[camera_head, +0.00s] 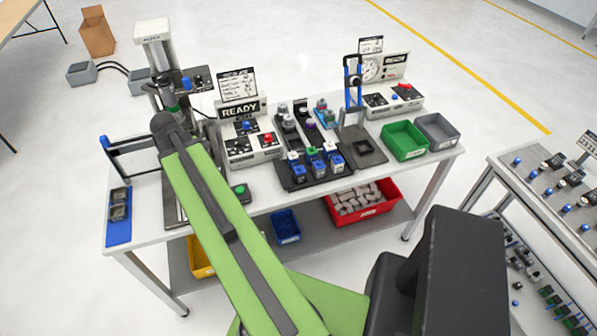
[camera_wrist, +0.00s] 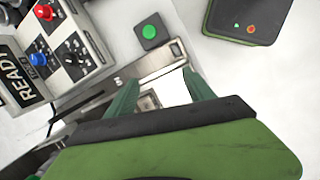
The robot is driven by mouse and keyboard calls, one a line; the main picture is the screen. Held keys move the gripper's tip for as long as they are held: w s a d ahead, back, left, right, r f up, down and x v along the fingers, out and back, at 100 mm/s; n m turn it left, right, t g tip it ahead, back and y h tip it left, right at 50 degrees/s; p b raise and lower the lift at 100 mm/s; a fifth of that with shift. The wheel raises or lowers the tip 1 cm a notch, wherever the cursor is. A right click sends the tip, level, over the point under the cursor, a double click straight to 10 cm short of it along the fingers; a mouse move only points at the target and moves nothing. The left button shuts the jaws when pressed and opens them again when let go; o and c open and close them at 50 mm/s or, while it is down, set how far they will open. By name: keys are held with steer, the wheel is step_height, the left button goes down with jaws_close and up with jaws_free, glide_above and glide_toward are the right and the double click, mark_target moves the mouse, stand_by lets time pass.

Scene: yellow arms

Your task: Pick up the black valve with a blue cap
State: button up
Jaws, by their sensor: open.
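Several small valves stand in a black rack (camera_head: 318,181) at the middle of the workbench. Its front row has blue-bodied pieces (camera_head: 315,167); behind them are darker and grey ones (camera_head: 288,124). On the right-hand table lie more small parts with blue ends (camera_head: 567,208). They are too small for me to tell which is a black valve with a blue cap. My gripper (camera_wrist: 161,92) is open and empty in the wrist view, near a metal fixture and a green button box (camera_wrist: 150,32). In the head view, my arm hides the gripper.
A control box marked READY (camera_head: 250,145) stands left of the rack. Green (camera_head: 404,140) and grey bins (camera_head: 437,131) stand at the bench's right. A tall press (camera_head: 156,50) rises at the left. A red bin (camera_head: 363,208) sits on the lower shelf.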

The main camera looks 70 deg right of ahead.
steer(key=s+d+r+n+g+p, duration=0.1)
steer(key=s+d+r+n+p, duration=0.15)
steer(key=s+d, duration=0.9)
steer(key=g, duration=0.1)
glide_toward(300, 169)
steer(key=shift+n, duration=0.35)
steer(key=f+b, duration=0.2)
steer(key=b, duration=0.1)
steer(key=f+b, duration=0.2)
steer(key=b, duration=0.2)
steer(key=d+f+b, duration=0.1)
steer(key=f+b, duration=0.1)
steer(key=b, duration=0.2)
steer(key=shift+s, duration=0.15)
steer(key=shift+s+f+b, duration=0.15)
steer(key=shift+f+b, duration=0.15)
steer(key=shift+b, duration=0.2)
steer(key=shift+s+d, duration=0.1)
steer(key=b+x, duration=0.4)
steer(key=x, duration=0.1)
steer(key=shift+s+d+b, duration=0.2)
steer(key=shift+d+b, duration=0.1)
steer(key=shift+r, duration=0.15)
jaws_close()
